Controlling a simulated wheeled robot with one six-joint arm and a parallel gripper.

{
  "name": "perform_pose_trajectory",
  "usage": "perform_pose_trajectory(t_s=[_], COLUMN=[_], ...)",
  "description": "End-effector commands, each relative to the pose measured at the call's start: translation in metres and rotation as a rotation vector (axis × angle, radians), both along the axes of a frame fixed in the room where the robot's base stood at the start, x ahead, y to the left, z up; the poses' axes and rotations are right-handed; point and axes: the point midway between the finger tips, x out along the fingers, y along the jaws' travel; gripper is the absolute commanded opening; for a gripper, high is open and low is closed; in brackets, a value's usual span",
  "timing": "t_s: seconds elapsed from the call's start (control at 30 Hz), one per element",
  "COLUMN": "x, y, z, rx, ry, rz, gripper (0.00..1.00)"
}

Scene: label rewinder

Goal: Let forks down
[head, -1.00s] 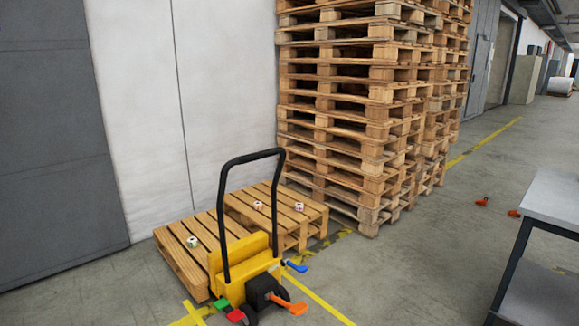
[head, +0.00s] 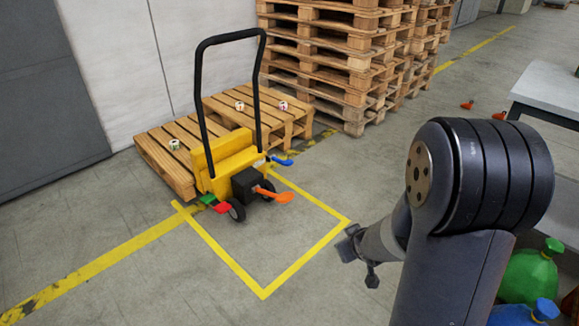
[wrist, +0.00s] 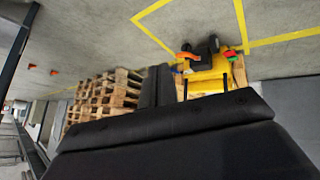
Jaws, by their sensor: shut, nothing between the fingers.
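The yellow pallet truck (head: 224,159) with its tall black handle (head: 199,95) stands at the pallets by the wall. Low on it are a green pedal (head: 207,199), a red pedal (head: 222,208), an orange lever (head: 281,197) beside a black box (head: 247,183), and a blue lever (head: 283,162). Its forks are hidden from view. It shows upside down in the wrist view (wrist: 208,78). My gripper (head: 358,262) is to the right of the truck and clear of it, over the floor. Its dark fingers (wrist: 157,84) are together and empty.
Two low pallets (head: 150,148) carry small label rolls (head: 174,145). Tall pallet stacks (head: 345,80) rise behind. A yellow floor outline (head: 306,258) encloses clear floor before the truck. A grey table (head: 550,90) and green and blue bags (head: 530,275) are at the right.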

Motion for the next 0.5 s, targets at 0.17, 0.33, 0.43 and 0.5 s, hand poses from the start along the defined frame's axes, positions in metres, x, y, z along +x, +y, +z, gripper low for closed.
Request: perform_pose_trajectory(t_s=[0.17,0.33,0.43,0.5], x=[0.031,0.044,0.043,0.040], y=[0.016,0.041,0.057,0.067], z=[-0.093,-0.171,-0.213,-0.237], rx=[0.060,0.166,0.247,0.304], ry=[-0.065,-0.131,-0.167,-0.188], rz=[0.153,0.301,0.377,0.422], gripper=[0.00,0.00,0.00,0.00])
